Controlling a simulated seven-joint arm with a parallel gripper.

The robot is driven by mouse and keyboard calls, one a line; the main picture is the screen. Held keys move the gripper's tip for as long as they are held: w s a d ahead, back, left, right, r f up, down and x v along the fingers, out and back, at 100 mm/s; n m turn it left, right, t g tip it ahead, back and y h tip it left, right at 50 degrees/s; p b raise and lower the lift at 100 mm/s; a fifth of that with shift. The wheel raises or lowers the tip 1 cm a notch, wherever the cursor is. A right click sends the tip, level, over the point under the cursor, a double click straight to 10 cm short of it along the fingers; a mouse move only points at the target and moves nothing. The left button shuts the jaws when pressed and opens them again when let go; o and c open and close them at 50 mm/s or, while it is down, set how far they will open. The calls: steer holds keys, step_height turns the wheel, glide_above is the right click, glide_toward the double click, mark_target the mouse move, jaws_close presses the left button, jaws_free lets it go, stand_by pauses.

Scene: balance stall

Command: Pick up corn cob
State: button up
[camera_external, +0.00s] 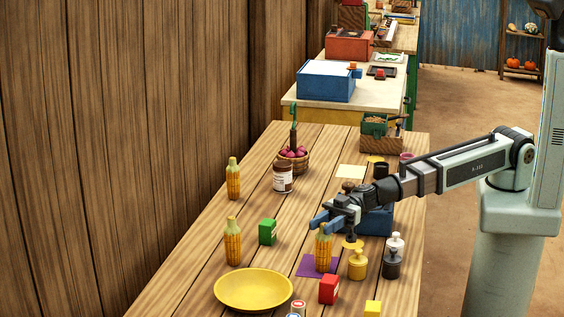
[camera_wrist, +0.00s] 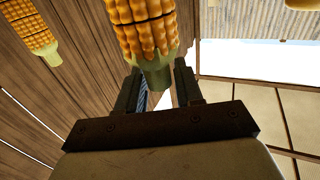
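Three yellow corn cobs with pale green tops stand upright on the wooden table. One cob (camera_external: 323,250) is by the purple mat; two others, a nearer cob (camera_external: 233,245) and a farther cob (camera_external: 233,180), stand at left. My gripper (camera_external: 320,219) is open, reaching left just above the cob by the mat. In the wrist view, a large cob (camera_wrist: 145,25) has its green end in line with the gap between my fingers (camera_wrist: 160,88). I cannot tell whether that end is between them. Another cob (camera_wrist: 28,30) shows at upper left.
A yellow plate (camera_external: 253,291), green block (camera_external: 267,232), red block (camera_external: 329,290) and purple mat (camera_external: 308,268) lie around the cobs. A jar (camera_external: 283,178) and basket (camera_external: 304,162) stand farther back.

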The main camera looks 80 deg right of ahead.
jaws_close()
stand_by(0.4)
